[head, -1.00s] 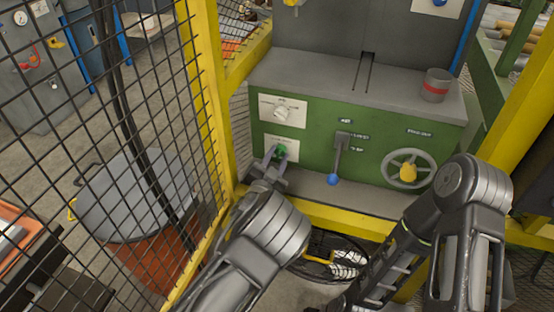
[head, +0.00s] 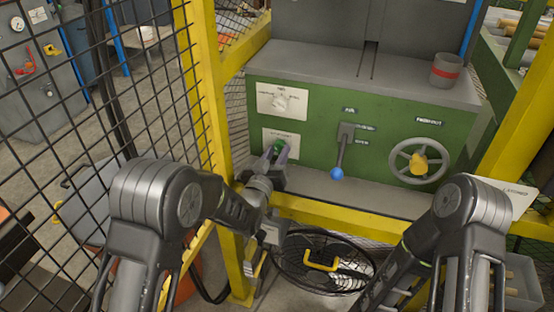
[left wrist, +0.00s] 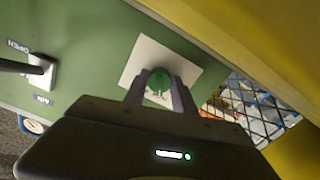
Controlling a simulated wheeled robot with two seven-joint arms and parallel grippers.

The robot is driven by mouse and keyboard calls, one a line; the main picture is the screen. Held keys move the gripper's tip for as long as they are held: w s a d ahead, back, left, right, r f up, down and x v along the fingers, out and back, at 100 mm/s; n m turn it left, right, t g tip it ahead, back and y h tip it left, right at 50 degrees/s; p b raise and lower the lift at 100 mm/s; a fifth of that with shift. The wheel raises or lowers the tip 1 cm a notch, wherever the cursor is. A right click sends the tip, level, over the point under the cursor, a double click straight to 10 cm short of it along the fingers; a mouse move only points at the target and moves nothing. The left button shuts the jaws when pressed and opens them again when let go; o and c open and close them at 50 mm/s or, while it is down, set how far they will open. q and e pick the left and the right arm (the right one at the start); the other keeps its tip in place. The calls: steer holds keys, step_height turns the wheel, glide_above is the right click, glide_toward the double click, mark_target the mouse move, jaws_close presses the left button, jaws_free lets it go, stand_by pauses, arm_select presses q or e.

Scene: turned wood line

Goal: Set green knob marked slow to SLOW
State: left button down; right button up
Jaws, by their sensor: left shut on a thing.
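The green knob (head: 279,146) sits on a pale plate (head: 293,139) at the lower left of the green machine front. In the left wrist view the knob (left wrist: 159,80) lies between the two fingers, in front of its white plate (left wrist: 186,67). My left gripper (head: 276,151) is shut on the knob, with a finger on either side. The lettering on the plate is too small or covered to read, so the knob's setting cannot be told. My right arm shows at the lower right, but its gripper is not visible.
A white knob (head: 281,102) on its own plate is above. A lever with a blue ball (head: 337,173) and a handwheel (head: 420,161) are to the right. A yellow post (head: 209,110) and mesh fence stand close on the left. A grey cup (head: 446,69) stands on the ledge.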

arm_select(q)
steer(key=shift+f, duration=0.1)
stand_by(0.4)
steer(key=c, duration=1)
jaws_free()
steer(key=v, duration=0.8)
steer(key=shift+d, duration=0.1)
